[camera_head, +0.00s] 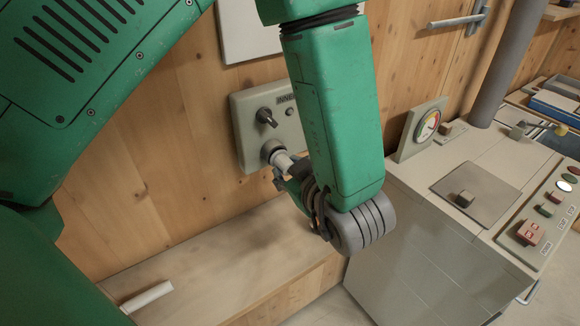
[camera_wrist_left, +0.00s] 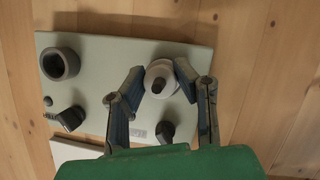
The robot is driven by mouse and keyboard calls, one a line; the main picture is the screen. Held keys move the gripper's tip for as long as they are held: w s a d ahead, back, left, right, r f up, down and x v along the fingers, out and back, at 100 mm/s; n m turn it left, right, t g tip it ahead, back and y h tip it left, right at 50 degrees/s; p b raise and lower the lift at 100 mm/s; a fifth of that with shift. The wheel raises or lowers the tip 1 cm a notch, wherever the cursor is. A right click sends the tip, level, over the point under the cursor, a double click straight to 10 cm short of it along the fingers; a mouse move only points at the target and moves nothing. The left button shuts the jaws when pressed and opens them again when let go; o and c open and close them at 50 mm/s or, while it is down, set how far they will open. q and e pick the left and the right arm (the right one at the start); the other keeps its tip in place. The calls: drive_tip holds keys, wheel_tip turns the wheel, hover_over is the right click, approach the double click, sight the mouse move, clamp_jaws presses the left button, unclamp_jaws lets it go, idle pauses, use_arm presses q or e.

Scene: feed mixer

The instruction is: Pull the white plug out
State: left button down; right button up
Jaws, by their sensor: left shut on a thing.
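The white plug (camera_head: 283,161) is at the lower part of a pale green-grey panel (camera_head: 243,130) on the wooden wall. It meets a dark round socket (camera_head: 270,149); how deep it sits I cannot tell. In the left wrist view the plug (camera_wrist_left: 161,77) is a round pale body with a dark middle, between the two fingers. My left gripper (camera_head: 289,177) is shut on the plug, partly hidden by its own wrist; its fingers also show in the left wrist view (camera_wrist_left: 158,88). My right gripper is not in view.
The panel carries black knobs (camera_head: 266,117) and, in the left wrist view, an empty dark ring socket (camera_wrist_left: 60,65). A grey cabinet (camera_head: 425,250) with a gauge (camera_head: 427,125) stands right.

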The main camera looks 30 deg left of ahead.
use_arm(q)
drive_tip(key=shift+s+d+f, duration=0.15)
drive_tip(key=shift+d, duration=0.1)
drive_tip(key=shift+s+d, duration=0.1)
drive_tip(key=shift+d, duration=0.05)
drive_tip(key=s+d+p, duration=0.1)
drive_tip(key=s+d, duration=0.1)
drive_tip(key=d, duration=0.3)
drive_tip(key=shift+d+f, duration=0.15)
drive_tip(key=shift+d, duration=0.2)
idle(0.3)
drive_tip(key=shift+a, duration=0.15)
